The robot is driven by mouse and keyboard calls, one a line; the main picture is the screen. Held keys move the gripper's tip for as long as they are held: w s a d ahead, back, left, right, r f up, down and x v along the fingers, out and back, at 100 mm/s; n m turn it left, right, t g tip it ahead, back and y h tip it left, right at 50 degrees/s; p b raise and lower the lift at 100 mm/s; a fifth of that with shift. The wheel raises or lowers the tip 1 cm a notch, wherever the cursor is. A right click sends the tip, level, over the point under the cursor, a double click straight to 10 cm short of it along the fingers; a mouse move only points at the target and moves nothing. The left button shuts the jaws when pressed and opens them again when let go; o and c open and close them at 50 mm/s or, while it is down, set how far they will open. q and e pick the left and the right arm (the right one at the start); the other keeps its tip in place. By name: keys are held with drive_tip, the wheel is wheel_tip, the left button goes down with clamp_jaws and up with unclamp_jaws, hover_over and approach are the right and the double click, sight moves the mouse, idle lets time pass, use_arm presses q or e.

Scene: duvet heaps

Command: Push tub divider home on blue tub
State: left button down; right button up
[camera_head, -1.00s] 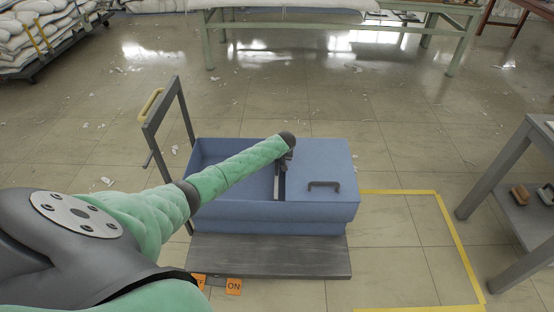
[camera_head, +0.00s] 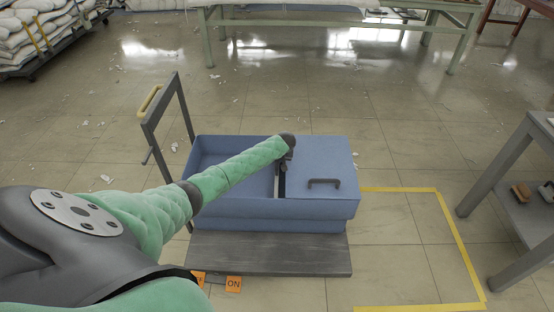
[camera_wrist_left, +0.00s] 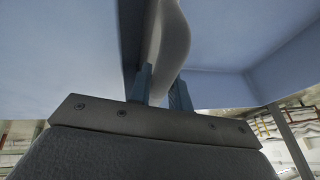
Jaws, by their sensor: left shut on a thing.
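The blue tub (camera_head: 216,207) sits on a trolley. Its left part is open, and a flat blue panel (camera_head: 325,156) with a dark handle (camera_head: 324,182) covers its right part. My left arm reaches across the open part. My left gripper (camera_head: 283,178) is at the panel's left edge, mostly hidden by its own wrist. In the left wrist view its two fingers (camera_wrist_left: 161,88) are shut on a pale, rounded grip (camera_wrist_left: 170,40) between blue walls. I take this grip as part of the tub divider, whose full shape is hidden. My right gripper is out of view.
The grey trolley deck (camera_head: 270,256) extends in front of the tub, and its upright handle frame (camera_head: 168,115) stands at left. Yellow floor tape (camera_head: 447,225) runs to the right. A grey table (camera_head: 508,165) stands at far right.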

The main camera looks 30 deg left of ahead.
use_arm(q)
drive_tip(key=shift+f, duration=0.25)
drive_tip(key=c, duration=1.2)
unclamp_jaws()
drive_tip(key=v, duration=0.7)
drive_tip(key=shift+d+r+b, duration=0.15)
drive_tip(key=shift+r+b, duration=0.25)
drive_tip(key=shift+b, duration=0.05)
